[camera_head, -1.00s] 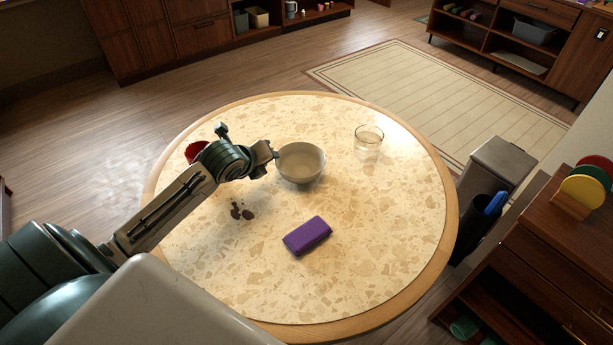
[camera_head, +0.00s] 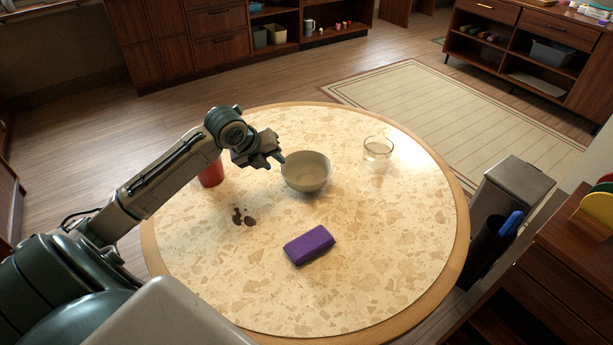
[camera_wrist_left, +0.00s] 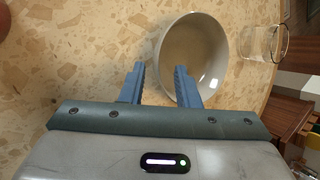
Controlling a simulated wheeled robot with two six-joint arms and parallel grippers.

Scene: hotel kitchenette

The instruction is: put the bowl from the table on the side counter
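A pale grey bowl (camera_head: 307,173) stands upright and looks empty on the round speckled table (camera_head: 370,250). My left gripper (camera_head: 278,158) is at the bowl's left rim. In the left wrist view the gripper (camera_wrist_left: 160,75) is open, with its two blue fingers apart. The left finger is outside the bowl (camera_wrist_left: 196,50) and the right one overlaps its near rim; I cannot tell whether they touch it. My right gripper is not in view. I cannot tell which wooden cabinet is the side counter.
A red cup (camera_head: 211,172), dark spots (camera_head: 243,216), a purple block (camera_head: 309,244) and a clear glass (camera_head: 377,152) are on the table. A bin (camera_head: 508,190) and wooden cabinet (camera_head: 555,255) stand right; a low shelf unit (camera_head: 520,50) stands behind.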

